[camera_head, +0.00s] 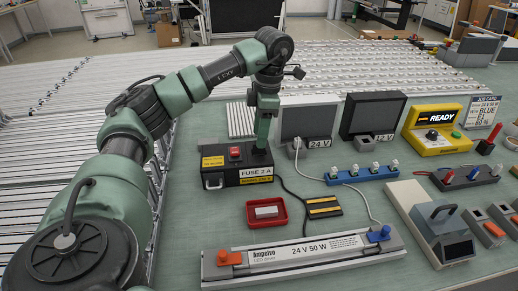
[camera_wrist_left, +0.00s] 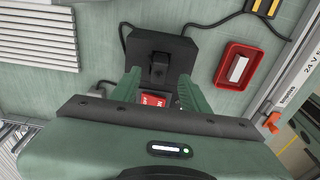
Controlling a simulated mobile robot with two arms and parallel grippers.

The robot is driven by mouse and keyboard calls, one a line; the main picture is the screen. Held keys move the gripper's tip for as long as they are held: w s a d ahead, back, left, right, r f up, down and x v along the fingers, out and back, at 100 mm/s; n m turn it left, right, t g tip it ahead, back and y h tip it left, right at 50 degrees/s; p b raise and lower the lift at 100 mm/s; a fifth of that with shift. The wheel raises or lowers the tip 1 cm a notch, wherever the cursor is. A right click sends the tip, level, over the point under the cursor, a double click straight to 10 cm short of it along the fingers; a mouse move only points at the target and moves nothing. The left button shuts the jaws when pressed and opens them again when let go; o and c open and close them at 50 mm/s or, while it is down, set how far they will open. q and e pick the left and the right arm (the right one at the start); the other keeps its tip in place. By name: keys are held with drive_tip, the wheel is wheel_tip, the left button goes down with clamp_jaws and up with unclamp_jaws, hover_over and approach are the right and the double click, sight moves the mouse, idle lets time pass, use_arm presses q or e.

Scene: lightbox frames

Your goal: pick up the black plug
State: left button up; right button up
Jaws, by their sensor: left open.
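The black plug (camera_wrist_left: 158,68) shows in the left wrist view as a small dark block on the black top of the fuse box, and its outline is hard to separate from that top. My left gripper (camera_wrist_left: 160,77) is open, with its two green fingers on either side of the plug; contact cannot be told. In the head view my left gripper (camera_head: 262,148) points down over the right part of the fuse box (camera_head: 213,180), labelled "FUSE 2 A", and hides most of the plug. My right gripper is not in view.
A red switch (camera_head: 235,154) is on the box beside my gripper. A red tray (camera_head: 254,221) with a white piece lies in front. A black cord leads to a yellow-striped block (camera_head: 322,207). A grey screen (camera_head: 307,121) stands close behind right. A long LED driver (camera_head: 350,240) lies nearer.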

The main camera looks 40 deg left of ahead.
use_arm(q)
drive_tip(key=f, duration=0.3)
drive_tip(key=shift+s+a+f, duration=0.1)
drive_tip(key=shift+a+f, duration=0.1)
drive_tip(key=shift+f, duration=0.05)
clamp_jaws()
